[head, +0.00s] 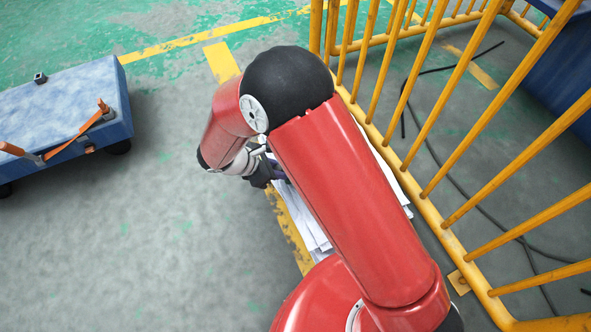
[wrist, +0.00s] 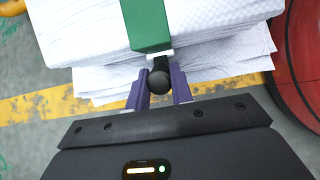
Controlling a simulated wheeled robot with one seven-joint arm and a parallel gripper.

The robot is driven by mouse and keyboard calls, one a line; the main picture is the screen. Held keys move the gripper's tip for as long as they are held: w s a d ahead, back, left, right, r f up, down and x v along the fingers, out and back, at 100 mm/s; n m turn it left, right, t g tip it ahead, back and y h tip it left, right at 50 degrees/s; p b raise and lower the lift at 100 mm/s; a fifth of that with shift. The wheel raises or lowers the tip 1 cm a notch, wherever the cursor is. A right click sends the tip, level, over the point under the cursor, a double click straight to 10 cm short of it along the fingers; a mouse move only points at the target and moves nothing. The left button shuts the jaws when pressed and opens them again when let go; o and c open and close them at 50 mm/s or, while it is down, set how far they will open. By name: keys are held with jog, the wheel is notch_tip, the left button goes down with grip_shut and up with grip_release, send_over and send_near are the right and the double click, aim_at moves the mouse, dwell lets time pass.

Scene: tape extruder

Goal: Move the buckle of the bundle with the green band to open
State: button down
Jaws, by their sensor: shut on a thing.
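The bundle (wrist: 90,30) is a stack of white sheets with a green band (wrist: 147,22) around it, seen at the top of the wrist view. The buckle (wrist: 159,76) shows as a dark part with a round black knob just below the band's end. My gripper (wrist: 160,88) has its two purple fingers on either side of this knob and is shut on it. In the head view the bundle (head: 302,222) lies on the floor, mostly hidden behind my red arm. My gripper (head: 277,178) is only partly visible there, at the bundle's left side.
A yellow railing (head: 428,190) stands close on the right of the bundle. A blue cart (head: 80,95) with orange parts stands at the left. Dark cables (head: 455,180) lie behind the railing. The grey floor (head: 190,230) between cart and bundle is clear.

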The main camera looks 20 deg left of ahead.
jog(key=shift+s+a+f, duration=0.1)
jog(key=shift+s+f, duration=0.05)
jog(key=shift+f, duration=0.05)
jog(key=shift+s+a+f, duration=0.4)
jog(key=shift+a+f, duration=0.1)
jog(key=shift+f, duration=0.3)
jog(key=c, duration=1.1)
grip_release()
jog(key=shift+c, duration=0.2)
jog(key=shift+r, duration=0.1)
